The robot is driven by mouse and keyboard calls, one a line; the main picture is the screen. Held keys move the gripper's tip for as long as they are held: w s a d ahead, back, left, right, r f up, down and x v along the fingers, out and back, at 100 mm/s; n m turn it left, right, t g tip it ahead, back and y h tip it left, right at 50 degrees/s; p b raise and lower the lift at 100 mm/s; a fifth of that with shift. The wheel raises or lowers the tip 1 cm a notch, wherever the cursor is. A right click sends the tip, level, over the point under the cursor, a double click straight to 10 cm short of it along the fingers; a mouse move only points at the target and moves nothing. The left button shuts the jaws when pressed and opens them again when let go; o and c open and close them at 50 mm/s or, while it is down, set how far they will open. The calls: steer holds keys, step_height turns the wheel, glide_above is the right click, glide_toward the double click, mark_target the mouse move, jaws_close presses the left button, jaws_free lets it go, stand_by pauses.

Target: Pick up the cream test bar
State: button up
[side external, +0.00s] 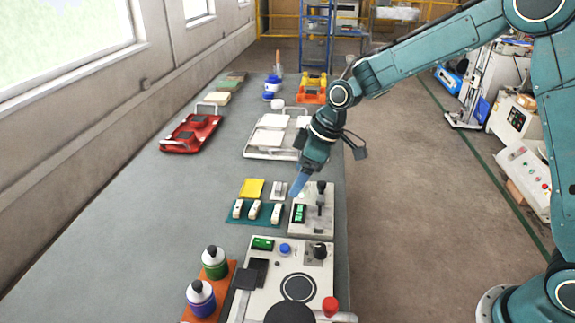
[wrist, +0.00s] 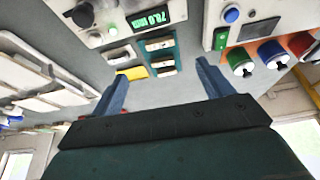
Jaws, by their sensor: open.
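Several small cream to whitish bars with dark marks lie in a row on a teal mat (side external: 231,218). In the side view there is a left bar (side external: 238,208), a middle bar (side external: 254,210) and a right bar (side external: 276,213). I cannot tell which one is the cream test bar. In the wrist view the bars (wrist: 159,44) lie on the teal mat (wrist: 173,54), ahead of and between my fingers. My gripper (side external: 298,187) is open and empty, its blue fingers apart in the wrist view (wrist: 161,72). It is above and right of the mat, near the device with the green display.
A device with a green display (side external: 299,213) stands right of the mat. A yellow pad (side external: 251,188) and a grey block (side external: 275,189) lie behind the bars. A control panel (side external: 262,285) and bottles (side external: 214,262) are in front.

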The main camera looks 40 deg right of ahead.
glide_above(277, 212)
steer(key=s+d, duration=0.2)
steer(key=shift+s+f, duration=0.1)
steer(key=shift+f, duration=3)
steer(key=shift+x, duration=2.6)
steer(key=c, duration=1.1)
